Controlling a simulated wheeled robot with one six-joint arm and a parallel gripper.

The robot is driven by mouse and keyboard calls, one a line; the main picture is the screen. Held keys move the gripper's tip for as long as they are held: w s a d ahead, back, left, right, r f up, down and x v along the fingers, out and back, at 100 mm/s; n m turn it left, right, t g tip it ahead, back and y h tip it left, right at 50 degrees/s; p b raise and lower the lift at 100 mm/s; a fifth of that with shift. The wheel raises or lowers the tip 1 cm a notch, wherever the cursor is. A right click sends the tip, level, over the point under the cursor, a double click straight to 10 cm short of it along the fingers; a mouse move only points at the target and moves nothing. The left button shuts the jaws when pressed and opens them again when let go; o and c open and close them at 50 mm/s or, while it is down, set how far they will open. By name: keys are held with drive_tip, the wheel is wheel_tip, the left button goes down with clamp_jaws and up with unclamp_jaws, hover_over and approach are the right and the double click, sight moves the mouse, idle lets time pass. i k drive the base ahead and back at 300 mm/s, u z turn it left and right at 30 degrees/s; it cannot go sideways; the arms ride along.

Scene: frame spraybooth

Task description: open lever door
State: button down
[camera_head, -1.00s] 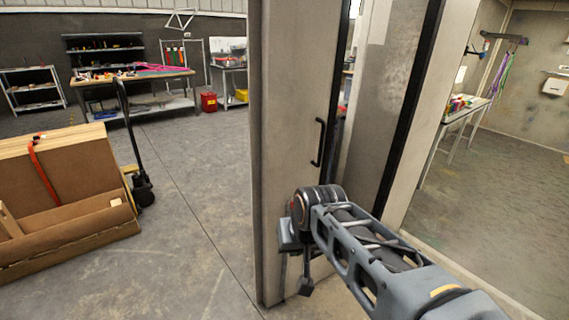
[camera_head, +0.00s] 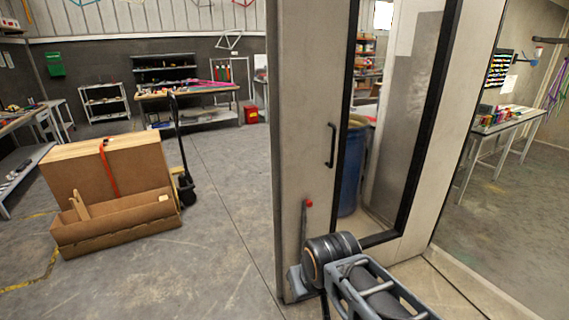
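A tall beige-grey door panel (camera_head: 304,90) with a black-framed window stands in the middle. A black upright pull handle (camera_head: 332,145) is fixed on it left of the window. A thin grey lever with a red tip (camera_head: 308,203) stands upright lower on the panel's left side. My gripper (camera_head: 303,284) is at the panel's lower left in the picture, below the red tip. My dark wrist hides most of it, so I cannot tell whether its fingers are open or touch the lever. Whether the panel is ajar is unclear.
A blue barrel (camera_head: 350,170) shows through the window. Cardboard boxes (camera_head: 105,185) and a pallet jack (camera_head: 184,150) stand left, with clear floor (camera_head: 225,220) between them and the panel. A workbench (camera_head: 190,92) is behind. A table (camera_head: 490,130) stands beyond the panel on the right.

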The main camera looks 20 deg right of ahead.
sight(311, 44)
drive_tip(key=u, duration=0.6)
drive_tip(key=i, duration=3)
drive_tip(key=z, duration=1.5)
drive_tip(key=i, duration=0.75)
drive_tip(key=z, duration=0.5)
